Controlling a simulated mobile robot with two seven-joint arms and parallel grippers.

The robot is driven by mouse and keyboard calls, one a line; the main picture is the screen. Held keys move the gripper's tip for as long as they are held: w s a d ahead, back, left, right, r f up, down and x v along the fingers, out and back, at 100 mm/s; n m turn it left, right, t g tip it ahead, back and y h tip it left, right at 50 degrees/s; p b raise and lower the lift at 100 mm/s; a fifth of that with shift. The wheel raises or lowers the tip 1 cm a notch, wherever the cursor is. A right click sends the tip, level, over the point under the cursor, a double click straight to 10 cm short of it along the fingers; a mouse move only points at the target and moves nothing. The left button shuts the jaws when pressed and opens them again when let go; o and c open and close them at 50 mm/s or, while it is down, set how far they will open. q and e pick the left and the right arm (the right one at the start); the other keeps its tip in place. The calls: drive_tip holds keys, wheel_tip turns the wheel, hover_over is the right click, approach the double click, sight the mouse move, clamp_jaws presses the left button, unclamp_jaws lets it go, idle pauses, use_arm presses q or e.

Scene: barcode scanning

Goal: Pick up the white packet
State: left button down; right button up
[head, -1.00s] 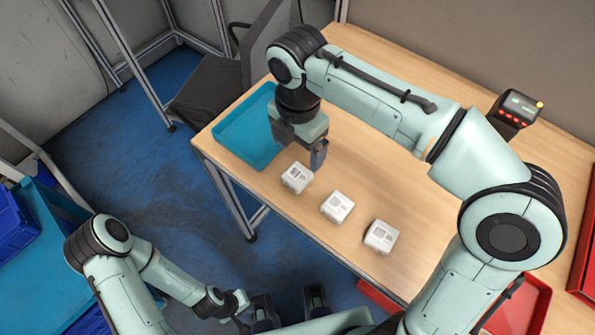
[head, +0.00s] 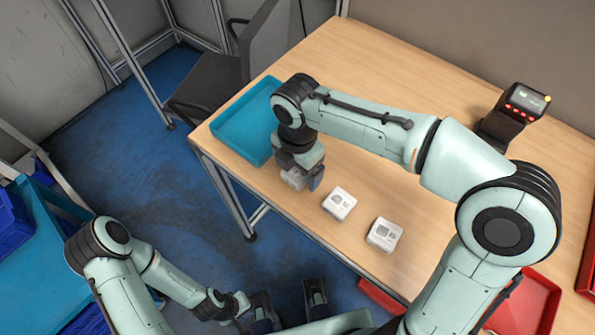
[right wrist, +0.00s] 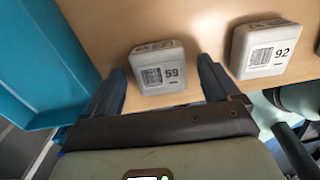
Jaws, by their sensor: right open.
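Three white box-like packets stand in a row on the wooden table. The left one (head: 292,181) is partly hidden under my right gripper (head: 299,176). In the right wrist view this packet (right wrist: 158,66), labelled 59 with a barcode, lies between the two spread fingers of my right gripper (right wrist: 161,82). The fingers are open around it, with a visible gap on each side. The middle packet (head: 339,203) also shows in the right wrist view (right wrist: 264,50), labelled 92. The right packet (head: 384,235) stands further right. My left gripper (head: 238,305) is low in the head view, off the table, its jaws unclear.
A blue tray (head: 223,130) stands at the table's left end, close to my right gripper. A black scanner device (head: 515,115) stands at the back right. Red trays (head: 527,303) are at the right front. The table's middle (head: 400,80) is clear behind my arm.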

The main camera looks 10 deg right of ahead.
drive_tip(key=c, duration=1.2)
drive_tip(key=shift+c, duration=0.2)
drive_tip(key=shift+r, duration=0.1)
